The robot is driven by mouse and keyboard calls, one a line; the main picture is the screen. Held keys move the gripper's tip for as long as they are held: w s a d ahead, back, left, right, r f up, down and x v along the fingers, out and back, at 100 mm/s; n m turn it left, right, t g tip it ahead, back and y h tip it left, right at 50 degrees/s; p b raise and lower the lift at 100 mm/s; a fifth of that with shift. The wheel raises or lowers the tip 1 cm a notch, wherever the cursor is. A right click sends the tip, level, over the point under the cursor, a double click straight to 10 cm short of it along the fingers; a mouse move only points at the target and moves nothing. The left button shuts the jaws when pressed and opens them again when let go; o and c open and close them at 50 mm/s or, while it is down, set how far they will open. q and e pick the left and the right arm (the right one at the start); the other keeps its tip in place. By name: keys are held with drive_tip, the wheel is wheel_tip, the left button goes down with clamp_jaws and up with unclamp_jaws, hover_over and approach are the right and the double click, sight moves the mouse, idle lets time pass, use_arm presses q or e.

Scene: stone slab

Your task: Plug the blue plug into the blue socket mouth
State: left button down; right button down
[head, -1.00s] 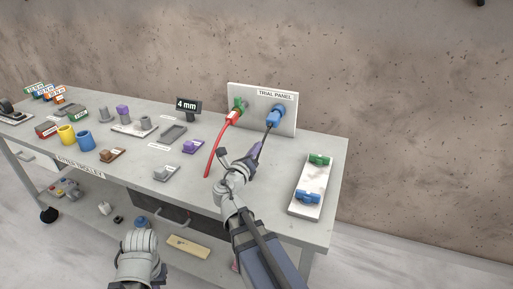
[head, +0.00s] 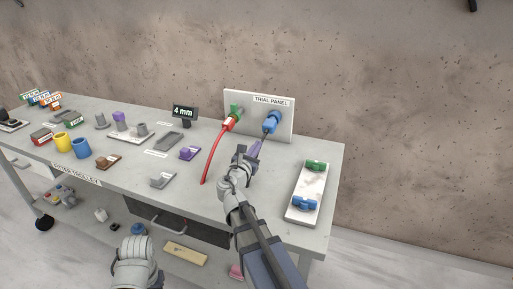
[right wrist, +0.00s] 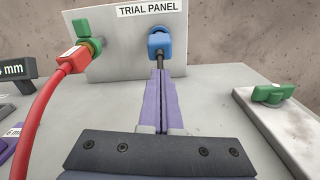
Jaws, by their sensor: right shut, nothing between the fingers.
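The blue plug (head: 270,123) is at the blue socket (head: 278,113) on the right part of the trial panel. The socket mouth is hidden behind the plug, and how deep the plug sits cannot be told. The plug also shows in the right wrist view (right wrist: 160,45), with a dark stem running down from it toward the fingers. My right gripper (head: 257,147) is in front of the panel, below the plug. Its long purple fingers (right wrist: 160,90) are shut together with nothing between them. Only part of my left arm shows at the bottom of the head view; its gripper is not visible.
A red plug (head: 229,123) with a red cable is at the green socket (head: 236,110), left of the blue one. A white plate (head: 295,215) with green and blue holders lies at the right. A 4 mm sign (head: 184,112) and small parts stand left.

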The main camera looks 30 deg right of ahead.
sight(266, 133)
drive_tip(key=x, duration=0.6)
drive_tip(key=shift+w+d, duration=0.35)
drive_tip(key=shift+d, duration=0.15)
idle(0.7)
drive_tip(key=shift+s+a+f, duration=0.1)
drive_tip(key=shift+s+a, duration=0.2)
drive_tip(key=shift+a, duration=0.05)
drive_tip(key=v, duration=1)
drive_tip(key=shift+w, duration=0.1)
